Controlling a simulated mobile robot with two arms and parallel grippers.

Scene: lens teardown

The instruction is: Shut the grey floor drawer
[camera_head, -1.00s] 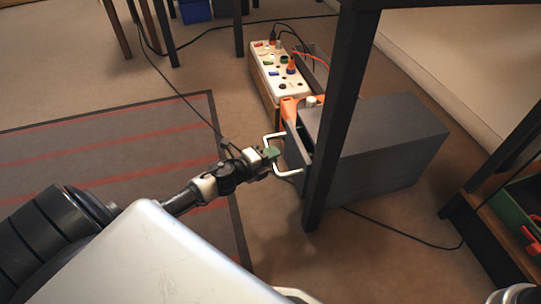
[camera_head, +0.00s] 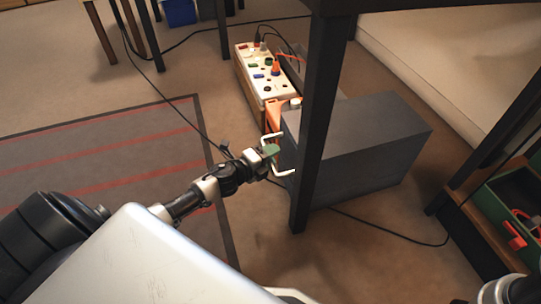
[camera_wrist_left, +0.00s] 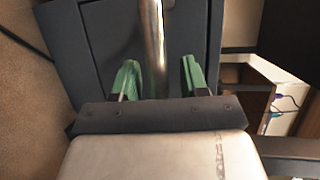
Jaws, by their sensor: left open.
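The grey floor drawer unit (camera_head: 365,150) stands on the carpet behind a dark table leg. Its front, with a pale U-shaped handle (camera_head: 284,173), faces left and sits close to the body. The table leg hides part of the join, so I cannot tell in the head view if it is fully flush. My left gripper (camera_head: 271,151) is at the handle, its green fingers open. In the left wrist view the fingers (camera_wrist_left: 160,80) stand either side of the shiny handle bar (camera_wrist_left: 154,35), before the dark drawer front (camera_wrist_left: 108,45).
A dark table leg (camera_head: 318,120) stands close in front of the drawer unit. A white socket box (camera_head: 262,70) and an orange object (camera_head: 273,115) are behind the drawer front. Cables cross the carpet. A green-lined crate (camera_head: 510,200) is at right.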

